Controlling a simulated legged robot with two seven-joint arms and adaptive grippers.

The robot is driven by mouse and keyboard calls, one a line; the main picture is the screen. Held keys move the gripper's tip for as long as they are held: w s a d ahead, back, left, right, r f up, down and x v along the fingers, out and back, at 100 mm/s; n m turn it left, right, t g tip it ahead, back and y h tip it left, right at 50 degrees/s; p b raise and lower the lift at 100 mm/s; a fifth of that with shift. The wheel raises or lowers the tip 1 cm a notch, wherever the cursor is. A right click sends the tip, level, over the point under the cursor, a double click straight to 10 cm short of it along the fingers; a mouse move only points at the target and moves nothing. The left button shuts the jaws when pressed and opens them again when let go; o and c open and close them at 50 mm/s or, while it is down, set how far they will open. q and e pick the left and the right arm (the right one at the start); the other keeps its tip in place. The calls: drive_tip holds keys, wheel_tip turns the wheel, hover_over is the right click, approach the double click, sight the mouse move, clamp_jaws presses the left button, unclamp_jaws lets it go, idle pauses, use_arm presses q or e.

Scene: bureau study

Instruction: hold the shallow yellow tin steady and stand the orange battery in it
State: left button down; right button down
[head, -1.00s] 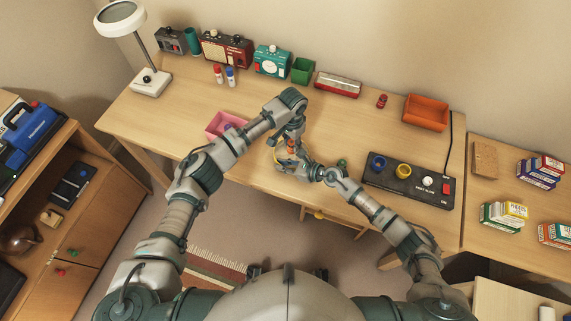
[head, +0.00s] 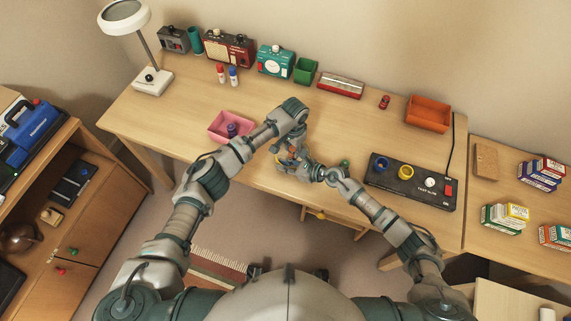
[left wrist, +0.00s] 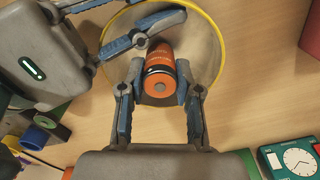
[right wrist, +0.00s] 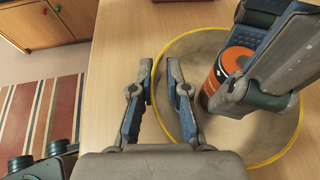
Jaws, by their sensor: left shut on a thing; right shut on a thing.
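The shallow yellow tin (right wrist: 245,135) stands on the desk, its yellow rim round a greyish inside; it also shows in the left wrist view (left wrist: 206,62). My right gripper (right wrist: 160,82) is shut on the tin's near wall, one finger on each side of the rim. My left gripper (left wrist: 160,82) is shut on the orange battery (left wrist: 159,60), which has a black band and a grey end disc. It holds the battery (right wrist: 236,62) within the tin's rim. I cannot tell whether the battery touches the tin's floor. In the head view, the grippers largely hide both.
A pink tray (head: 217,129) with a dark blue thing in it sits left of my left forearm. A black control panel (head: 410,184) lies to the right. Radios, a green box (head: 305,71) and an orange bin (head: 428,112) line the back.

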use_arm(q)
drive_tip(key=shift+f, duration=0.2)
drive_tip(key=c, duration=1.1)
unclamp_jaws()
drive_tip(key=o, duration=0.4)
drive_tip(key=shift+d, duration=0.2)
use_arm(e)
drive_tip(key=shift+d, duration=0.2)
use_arm(q)
drive_tip(key=shift+d, duration=0.35)
use_arm(e)
drive_tip(key=shift+d, duration=0.35)
use_arm(q)
drive_tip(key=shift+r, duration=0.45)
use_arm(e)
drive_tip(key=shift+a, duration=0.2)
use_arm(q)
wheel_tip(320, 180, up, 11)
drive_tip(key=shift+d, duration=0.15)
